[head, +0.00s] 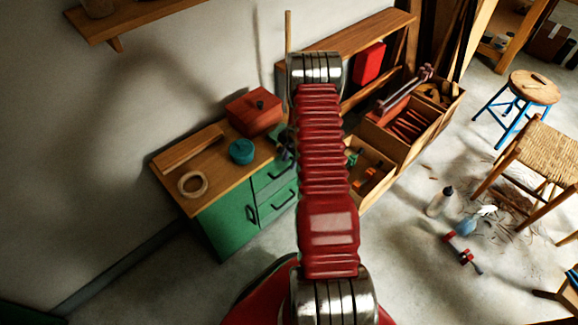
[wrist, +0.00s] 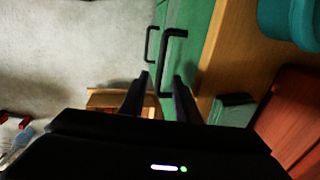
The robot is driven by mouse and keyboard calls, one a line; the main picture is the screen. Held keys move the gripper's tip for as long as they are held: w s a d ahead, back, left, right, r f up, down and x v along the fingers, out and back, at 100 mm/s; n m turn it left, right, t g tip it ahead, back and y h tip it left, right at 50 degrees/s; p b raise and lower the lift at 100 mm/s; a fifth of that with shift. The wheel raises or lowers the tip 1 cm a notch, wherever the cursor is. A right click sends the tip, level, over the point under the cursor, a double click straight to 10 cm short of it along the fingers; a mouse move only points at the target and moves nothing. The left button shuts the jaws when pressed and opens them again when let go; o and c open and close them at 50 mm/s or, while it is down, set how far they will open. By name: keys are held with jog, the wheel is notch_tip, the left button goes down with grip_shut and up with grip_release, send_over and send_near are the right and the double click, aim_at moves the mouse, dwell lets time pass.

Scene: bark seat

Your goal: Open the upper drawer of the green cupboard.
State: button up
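The green cupboard (head: 222,228) stands against the wall in the head view, with a wooden top. Its upper drawer (head: 265,181) looks shut, above a lower drawer (head: 270,207); my arm partly covers that side. In the wrist view the cupboard front is turned sideways. The upper drawer's black handle (wrist: 172,62) is the one nearer the wooden top, and the lower drawer's handle (wrist: 150,44) is left of it. My gripper (wrist: 160,96) is open, and one end of the upper handle appears between its fingertips. Whether they touch it is unclear.
On the top are a red box (head: 254,110), a teal round container (head: 241,151), a tape ring (head: 192,184) and a wooden piece (head: 190,149). Wooden crates (head: 402,150) stand right of the cupboard.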

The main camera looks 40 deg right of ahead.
aim_at(287, 169)
jog(key=shift+w+f, duration=0.25)
jog(key=shift+f, duration=0.95)
jog(key=shift+w+f, duration=0.25)
jog(key=shift+f, duration=0.95)
jog(key=shift+c, duration=0.2)
grip_shut()
